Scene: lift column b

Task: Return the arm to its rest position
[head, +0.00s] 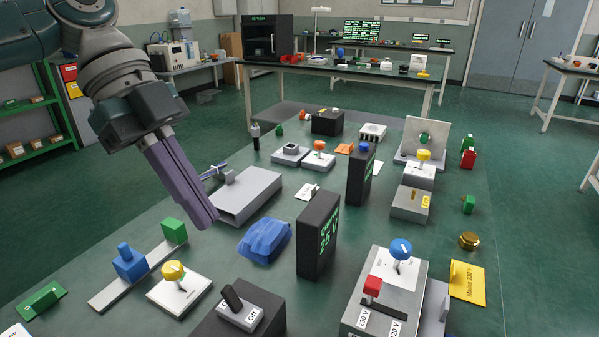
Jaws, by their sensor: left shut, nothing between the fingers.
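My left arm comes in from the upper left. My left gripper (208,222) is shut and empty, its purple fingers together and pointing down over the left part of the green workbench (225,265). In the picture its tips are just left of a grey metal box (247,197) and above a blue crumpled cloth (264,241). I cannot tell the exact height of the tips over the bench. My right gripper is not in view.
Near the fingers are a white strip with a blue block (130,263) and a yellow knob (173,271). Black displays (318,235) stand mid-bench. A grey switch box (387,293) with red and blue knobs is front right. Open floor (90,205) lies left of the bench.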

